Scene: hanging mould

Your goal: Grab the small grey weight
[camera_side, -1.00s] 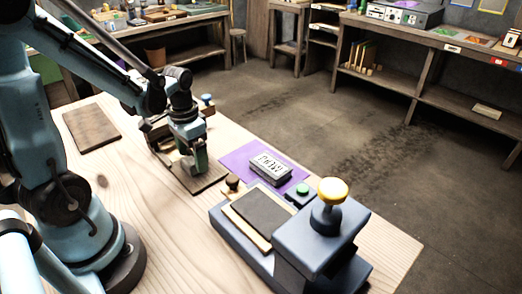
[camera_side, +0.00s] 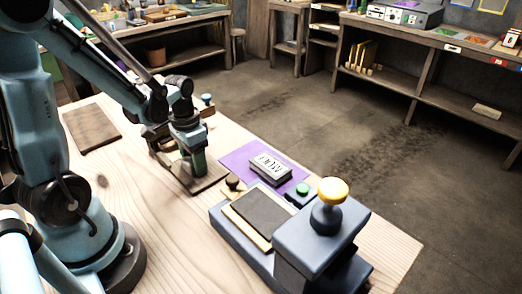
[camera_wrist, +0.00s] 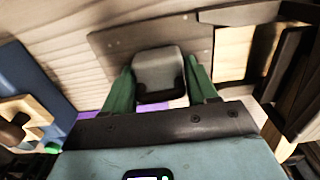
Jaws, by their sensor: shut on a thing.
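The small grey weight (camera_wrist: 158,68) is a rounded grey block with a dark lower edge. In the wrist view it sits between the two green fingers of my gripper (camera_wrist: 160,82), which are shut on it. In the side view my gripper (camera_side: 195,165) points down over a brown board (camera_side: 210,182) on the table. The weight is hidden there behind the fingers. I cannot tell whether it touches the board.
To the right, a dark lettered block (camera_side: 270,170) lies on a purple sheet (camera_side: 235,157). A blue-grey press (camera_side: 315,240) with a yellow knob (camera_side: 332,191) stands at the front. A second brown board (camera_side: 92,127) lies left; bare table lies before my gripper.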

